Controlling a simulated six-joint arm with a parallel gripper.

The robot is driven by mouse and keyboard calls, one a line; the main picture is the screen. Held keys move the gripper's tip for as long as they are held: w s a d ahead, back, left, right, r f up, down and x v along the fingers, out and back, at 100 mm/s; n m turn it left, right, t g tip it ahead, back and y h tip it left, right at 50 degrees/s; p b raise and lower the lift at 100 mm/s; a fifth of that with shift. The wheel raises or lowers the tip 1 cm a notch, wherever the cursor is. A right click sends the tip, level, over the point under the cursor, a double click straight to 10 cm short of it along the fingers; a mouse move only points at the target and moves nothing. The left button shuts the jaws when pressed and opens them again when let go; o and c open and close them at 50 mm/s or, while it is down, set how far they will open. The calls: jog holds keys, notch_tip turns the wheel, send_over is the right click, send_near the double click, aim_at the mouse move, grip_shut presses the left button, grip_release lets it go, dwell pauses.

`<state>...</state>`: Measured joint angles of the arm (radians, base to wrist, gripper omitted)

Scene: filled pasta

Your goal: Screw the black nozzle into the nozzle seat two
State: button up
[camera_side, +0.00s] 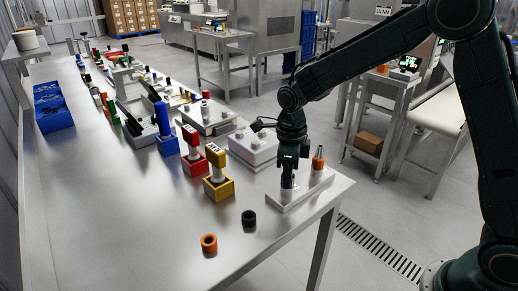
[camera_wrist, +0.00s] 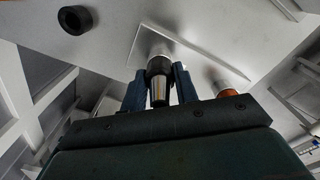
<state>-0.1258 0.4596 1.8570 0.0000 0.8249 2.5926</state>
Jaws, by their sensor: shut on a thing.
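My gripper (camera_side: 288,186) points straight down over the near-left seat of a pale seat plate (camera_side: 300,196) at the table's right corner. In the wrist view its two fingers (camera_wrist: 160,88) are shut on the black nozzle, which has a black collar and a tapered metal tip (camera_wrist: 158,95). The nozzle is in line with the pale round seat (camera_wrist: 158,48) on the plate (camera_wrist: 190,52). I cannot tell how deep it sits in the seat. In the side view the fingers mostly hide it. An orange-collared nozzle (camera_side: 318,160) stands upright on the plate's other seat.
A black ring (camera_side: 248,217) and an orange ring (camera_side: 209,244) lie on the table left of the plate. Yellow (camera_side: 219,188), red (camera_side: 195,163) and blue (camera_side: 168,146) blocks with handles stand further left. A pale box (camera_side: 252,150) is behind.

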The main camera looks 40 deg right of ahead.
jog(key=shift+m, duration=0.5)
jog(key=shift+m, duration=1.2)
jog(key=o, duration=1.2)
jog(key=shift+c, duration=0.2)
